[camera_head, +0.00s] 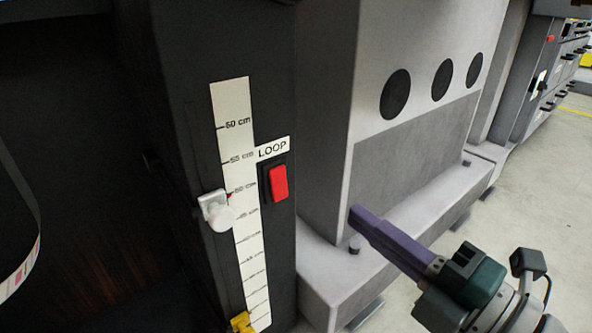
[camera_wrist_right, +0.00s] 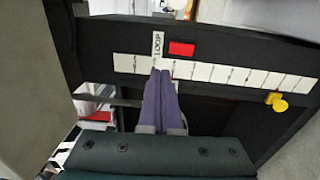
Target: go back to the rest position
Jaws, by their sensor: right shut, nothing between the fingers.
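My right gripper (camera_head: 357,214) shows at the lower right of the head view, with long purple fingers pressed together and nothing between them. Its fingers also show in the right wrist view (camera_wrist_right: 160,76), pointing toward the scale. In the head view the gripper is in front of the grey machine housing, to the right of the dark post with the LOOP label (camera_head: 272,148) and red switch (camera_head: 278,183), and apart from that switch. My left gripper does not show in either view.
A white centimetre scale (camera_head: 232,108) runs down the dark post (camera_head: 185,110). A white slider (camera_head: 217,211) and a yellow knob (camera_head: 241,322) sit along it. The grey machine housing (camera_head: 395,165) has a projecting base ledge (camera_head: 335,272). Open floor (camera_head: 545,200) lies to the right.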

